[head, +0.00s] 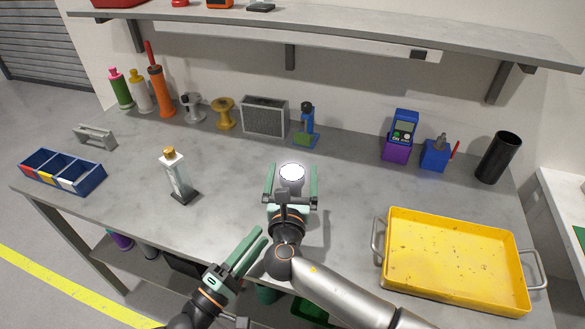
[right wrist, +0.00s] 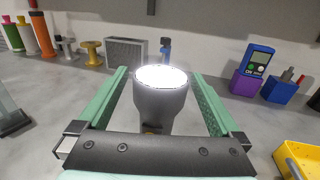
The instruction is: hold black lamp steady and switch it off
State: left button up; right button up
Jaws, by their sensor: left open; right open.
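The lamp (head: 291,179) stands upright on the grey workbench, a dark grey cylinder with a brightly lit white top. It also shows close up in the right wrist view (right wrist: 160,105), its top glowing. My right gripper (head: 291,170) is open, with one green finger on each side of the lamp. In the right wrist view there are gaps between the lamp and both fingers. My left gripper (head: 259,238) is open and empty at the bench's front edge, below and left of the lamp. I cannot make out a switch; the lamp's lower part is partly hidden by my right gripper.
A clear bottle with a black base (head: 178,177) stands left of the lamp. A yellow tray (head: 455,215) lies at right, a blue divided bin (head: 90,183) at far left. A grey speaker-like box (head: 264,117) and blue tool (head: 307,125) stand behind. A shelf overhangs the back.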

jog(key=shift+w, duration=1.05)
jog(key=shift+c, duration=0.4)
pick_arm(q)
jog(key=shift+c, duration=0.2)
pick_arm(e)
jog(key=c, duration=1.4)
pick_arm(q)
grip_shut()
pick_arm(e)
jog(key=shift+c, duration=0.2)
dwell(1.6)
